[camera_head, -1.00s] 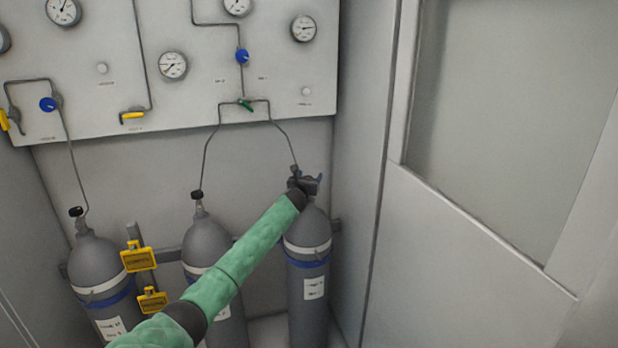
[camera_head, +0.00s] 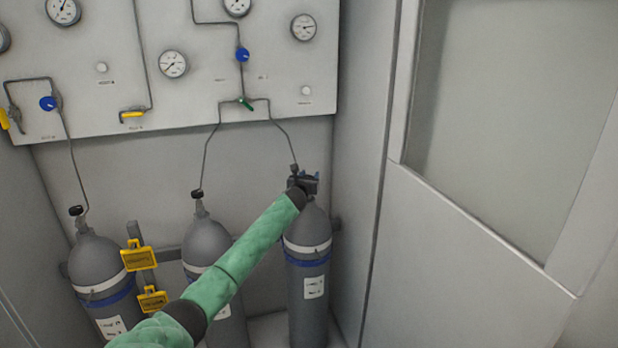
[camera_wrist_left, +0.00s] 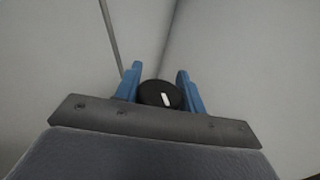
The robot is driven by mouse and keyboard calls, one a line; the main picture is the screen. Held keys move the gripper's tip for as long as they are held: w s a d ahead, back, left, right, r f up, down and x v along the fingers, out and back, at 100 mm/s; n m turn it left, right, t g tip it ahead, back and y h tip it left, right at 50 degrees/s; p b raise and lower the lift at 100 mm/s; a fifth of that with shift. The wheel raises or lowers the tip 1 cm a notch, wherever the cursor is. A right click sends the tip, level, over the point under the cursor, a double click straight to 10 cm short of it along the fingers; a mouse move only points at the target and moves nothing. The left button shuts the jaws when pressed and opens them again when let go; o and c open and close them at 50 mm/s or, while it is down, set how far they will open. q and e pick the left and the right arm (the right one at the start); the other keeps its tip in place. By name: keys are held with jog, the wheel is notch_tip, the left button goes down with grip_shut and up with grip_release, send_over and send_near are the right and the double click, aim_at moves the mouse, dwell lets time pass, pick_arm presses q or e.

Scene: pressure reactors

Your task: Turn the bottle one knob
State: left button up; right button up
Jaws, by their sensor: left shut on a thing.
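Three grey gas bottles stand against the wall in the head view: a left one (camera_head: 100,262), a middle one (camera_head: 206,243) and a right one (camera_head: 308,270). The bottle labels are too small to read. My left gripper (camera_head: 304,177) is at the top of the right bottle and mostly covers its valve. In the left wrist view, a round black knob (camera_wrist_left: 160,94) with a white mark sits between the two blue fingers of my left gripper (camera_wrist_left: 160,80). The gripper is shut on this knob. My right gripper is not in view.
A grey panel (camera_head: 200,90) with gauges, blue knobs and yellow and green handles is above the bottles. Thin pipes run down to them. Yellow tags (camera_head: 139,258) hang between the left and middle bottles. A side wall (camera_head: 355,200) stands close right of the right bottle.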

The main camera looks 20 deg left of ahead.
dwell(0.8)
pick_arm(q)
jog(key=o, duration=1)
jog(key=shift+c, duration=0.2)
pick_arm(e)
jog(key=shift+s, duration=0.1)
pick_arm(q)
jog(key=shift+s+f, duration=0.1)
jog(key=shift+s, duration=0.45)
jog(key=s+b, duration=0.2)
jog(key=s, duration=0.4)
jog(key=shift+s, duration=0.35)
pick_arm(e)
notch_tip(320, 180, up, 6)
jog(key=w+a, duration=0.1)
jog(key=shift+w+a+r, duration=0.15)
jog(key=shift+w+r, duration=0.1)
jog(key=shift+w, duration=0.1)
pick_arm(q)
jog(key=shift+d, duration=0.1)
